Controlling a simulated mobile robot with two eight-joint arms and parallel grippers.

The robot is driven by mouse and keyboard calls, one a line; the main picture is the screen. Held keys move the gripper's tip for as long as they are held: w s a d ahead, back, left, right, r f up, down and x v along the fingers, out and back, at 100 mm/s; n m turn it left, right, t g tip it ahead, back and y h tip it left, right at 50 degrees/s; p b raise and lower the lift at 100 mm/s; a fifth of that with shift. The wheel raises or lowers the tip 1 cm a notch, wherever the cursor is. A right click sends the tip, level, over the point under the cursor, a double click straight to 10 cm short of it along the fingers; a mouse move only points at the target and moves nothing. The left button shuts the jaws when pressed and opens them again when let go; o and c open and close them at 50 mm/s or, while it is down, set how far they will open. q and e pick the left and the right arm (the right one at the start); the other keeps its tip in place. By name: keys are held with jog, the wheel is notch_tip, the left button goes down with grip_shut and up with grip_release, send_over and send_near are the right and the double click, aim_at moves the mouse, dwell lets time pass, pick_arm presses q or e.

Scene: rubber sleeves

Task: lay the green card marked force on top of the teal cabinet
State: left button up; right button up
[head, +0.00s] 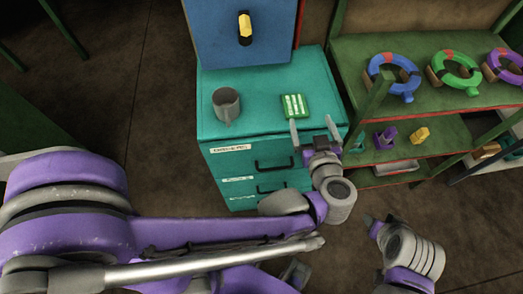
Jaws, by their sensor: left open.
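The teal cabinet (255,110) stands in the middle, with labelled drawers on its front. A small green card (294,105) with pale markings lies flat on its top, towards the right; the markings are too small to read. My left gripper (313,130) is at the cabinet's front edge, just in front of the card, with its two fingers apart and nothing between them. It looks clear of the card. My right arm's end (372,222) shows at the lower right, over the floor; its finger state is unclear.
A grey mug (226,104) stands on the cabinet top, left of the card. A blue panel or box (240,40) with a yellow handle rises behind. A green shelf (435,92) on the right holds coloured rings, with small purple and yellow items below.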

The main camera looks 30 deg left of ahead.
pick_arm(q)
jog(key=w+d+r+m+t+h, duration=0.2)
jog(key=w+r+m+t+h, duration=0.3)
jog(key=r+h, duration=0.45)
jog(key=s+a+f+m+g+y, duration=0.1)
jog(key=s+a+f+g, duration=0.5)
jog(key=s+f, duration=0.3)
jog(key=s+a+f+g+y, duration=0.1)
jog(key=s+a+f+g, duration=0.5)
jog(key=s+f, duration=0.3)
jog(key=shift+s+a+m, duration=0.15)
jog(key=shift+a+m, duration=0.25)
jog(key=shift+a, duration=0.15)
